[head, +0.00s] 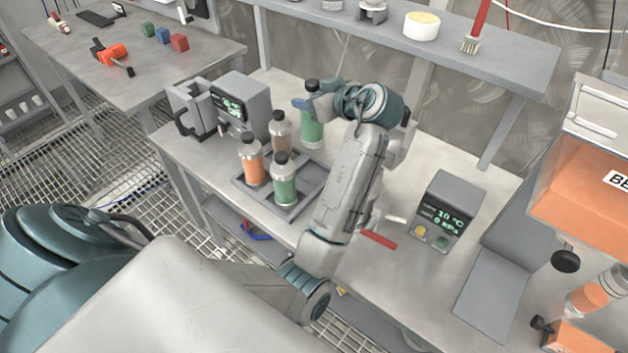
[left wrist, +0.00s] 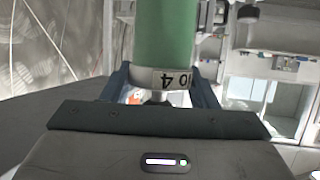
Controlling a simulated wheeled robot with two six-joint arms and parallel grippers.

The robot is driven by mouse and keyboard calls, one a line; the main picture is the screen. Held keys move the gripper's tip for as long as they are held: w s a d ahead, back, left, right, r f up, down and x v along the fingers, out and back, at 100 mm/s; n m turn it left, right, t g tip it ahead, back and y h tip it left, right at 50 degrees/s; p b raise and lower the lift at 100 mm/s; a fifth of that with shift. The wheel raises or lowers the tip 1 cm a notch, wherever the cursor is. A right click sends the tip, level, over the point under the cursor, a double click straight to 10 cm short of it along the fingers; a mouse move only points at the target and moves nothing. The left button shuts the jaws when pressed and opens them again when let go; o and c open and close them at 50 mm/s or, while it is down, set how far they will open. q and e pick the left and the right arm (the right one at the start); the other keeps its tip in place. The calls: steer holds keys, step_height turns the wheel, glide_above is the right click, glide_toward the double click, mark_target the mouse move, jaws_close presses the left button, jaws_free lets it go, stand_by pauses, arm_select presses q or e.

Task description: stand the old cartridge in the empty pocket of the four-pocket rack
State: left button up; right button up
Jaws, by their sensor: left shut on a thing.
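My left gripper (head: 314,99) is shut on a green cartridge (head: 312,132) with a dark cap and holds it upright, behind and above the four-pocket rack (head: 313,177). In the left wrist view the green cartridge (left wrist: 165,35) stands between the blue fingers (left wrist: 160,88), with a white label band showing inverted characters. The rack holds an orange cartridge (head: 252,166), another green cartridge (head: 284,188) and a brownish cartridge (head: 281,132). Its right-hand pocket looks empty, partly beside my arm. I cannot tell from looks which cartridge is old. My right gripper is not in view.
A grey device with a display (head: 240,105) stands left of the rack. A second display box (head: 443,212) and a red stick (head: 379,240) lie to the right. A shelf (head: 450,55) overhangs the back. An orange bin (head: 590,215) stands far right.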

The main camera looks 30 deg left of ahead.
mark_target(320, 137)
arm_select(q)
step_height(320, 137, down, 6)
steer(key=shift+s+f+p, duration=0.1)
steer(key=shift+p, duration=0.75)
steer(key=shift+f, duration=0.4)
step_height(320, 137, down, 3)
steer(key=shift+f+p, duration=0.1)
steer(key=shift+p, duration=0.45)
steer(key=shift+f, duration=0.2)
